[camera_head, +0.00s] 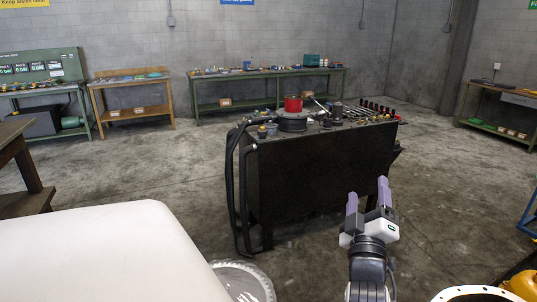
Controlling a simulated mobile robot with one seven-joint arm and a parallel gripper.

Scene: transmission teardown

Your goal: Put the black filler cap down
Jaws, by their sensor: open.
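My gripper (368,190) is in the lower right of the head view, in front of the dark cart (310,175). Its two purple-grey fingers point up and stand apart, with nothing visible between them. I cannot pick out the black filler cap for sure. Several small dark parts stand on the cart top, among them a black cylindrical piece (337,110), but they are too small to tell apart. The gripper appears nearer to me than the cart and apart from its top.
A red part (293,104) sits on a dark round piece on the cart. A toothed metal disc (243,280) lies low beside the cart. A pale ring (470,294) and a yellow object (524,284) are at bottom right. Workbenches line the walls. Open floor (445,190) lies right of the cart.

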